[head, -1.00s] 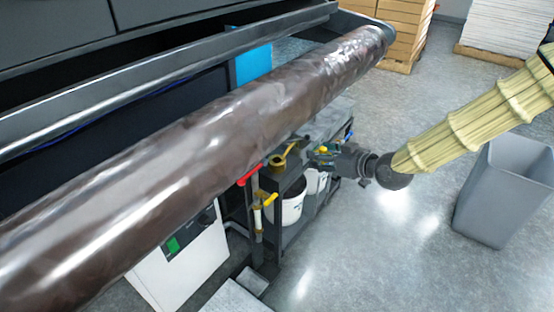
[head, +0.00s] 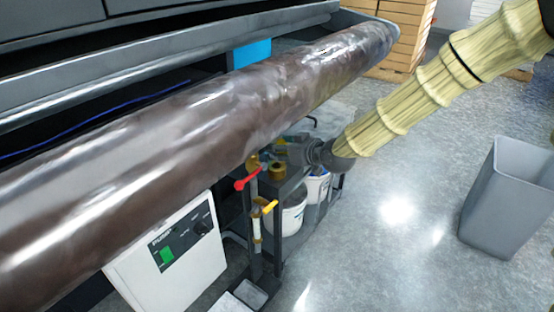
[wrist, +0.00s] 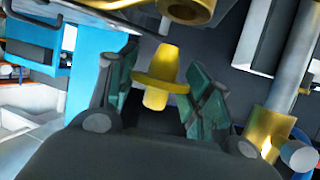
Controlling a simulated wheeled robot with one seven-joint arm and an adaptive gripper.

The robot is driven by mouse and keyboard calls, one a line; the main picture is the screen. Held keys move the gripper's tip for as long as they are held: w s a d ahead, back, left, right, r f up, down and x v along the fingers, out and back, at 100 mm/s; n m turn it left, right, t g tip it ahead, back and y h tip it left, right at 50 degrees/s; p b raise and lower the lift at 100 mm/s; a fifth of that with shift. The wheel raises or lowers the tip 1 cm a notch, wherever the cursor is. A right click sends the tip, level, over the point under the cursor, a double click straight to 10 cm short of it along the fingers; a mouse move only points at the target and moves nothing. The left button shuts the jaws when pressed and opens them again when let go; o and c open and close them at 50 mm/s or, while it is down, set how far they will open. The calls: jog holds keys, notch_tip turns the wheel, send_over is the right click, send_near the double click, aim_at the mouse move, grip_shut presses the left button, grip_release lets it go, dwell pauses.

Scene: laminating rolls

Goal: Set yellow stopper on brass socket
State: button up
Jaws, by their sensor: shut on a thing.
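The yellow stopper (wrist: 160,78) has a wide flange, a tapered top and a short lower stem. My gripper (wrist: 158,95) is shut on it, with a green pad on each side. In the wrist view, a brass socket (wrist: 190,8) shows at the top edge, partly cut off, beyond the stopper and apart from it. The stopper is too small and dark there to make out clearly.
A long dark roll (head: 200,130) crosses above the work area. White buckets (head: 288,215) stand below. A grey bin (head: 505,195) stands at right on open floor.

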jog(key=shift+w+a, duration=0.25)
jog(key=shift+a, duration=0.05)
jog(key=shift+w+a+f+b, duration=0.2)
jog(key=shift+f+b, duration=0.35)
jog(key=shift+f, duration=0.35)
jog(key=shift+w+a+f+b, duration=0.1)
jog(key=shift+a+f+b, duration=0.1)
jog(key=shift+f+b, duration=0.55)
jog(key=shift+s+f, duration=0.1)
jog(key=shift+f, duration=0.3)
jog(key=o, duration=1.1)
jog(key=shift+s+d+r+p, duration=0.1)
jog(key=shift+r+p, duration=0.2)
jog(key=shift+r, duration=0.1)
jog(key=p+v, duration=0.3)
jog(key=v, duration=0.8)
jog(key=shift+s+d, duration=0.2)
jog(key=shift+s, duration=0.05)
